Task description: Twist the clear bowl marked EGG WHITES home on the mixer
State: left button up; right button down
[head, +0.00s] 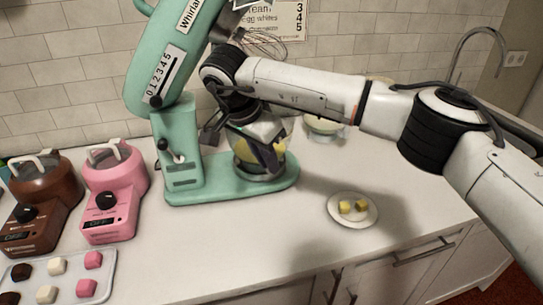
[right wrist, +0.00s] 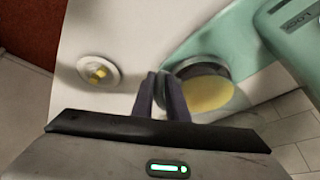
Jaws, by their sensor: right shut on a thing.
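The mint-green stand mixer (head: 178,150) stands on the counter with its head tilted up and its whisk (head: 262,44) in the air. A bowl (head: 247,168) with yellow contents sits on the mixer's base, partly hidden by my right gripper (head: 272,158). In the right wrist view the bowl (right wrist: 208,94) is just right of my right fingers (right wrist: 160,82). The fingers are shut on the bowl's side; I cannot tell whether on a rim or a handle. No EGG WHITES marking is readable on it. My left gripper is not in view.
Another bowl (head: 322,128) stands behind my right arm. A white plate (head: 342,212) with yellow cubes lies right of the mixer. Pink (head: 113,195) and brown (head: 40,205) machines and a sweets tray (head: 68,262) are at left. The front counter is clear.

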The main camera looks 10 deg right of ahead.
jog(key=shift+a, duration=0.25)
jog(key=shift+a+m, duration=0.35)
jog(key=shift+m, duration=0.15)
jog(key=c, duration=1.7)
grip_release()
jog(key=shift+w+a, duration=0.1)
jog(key=shift+o, duration=0.2)
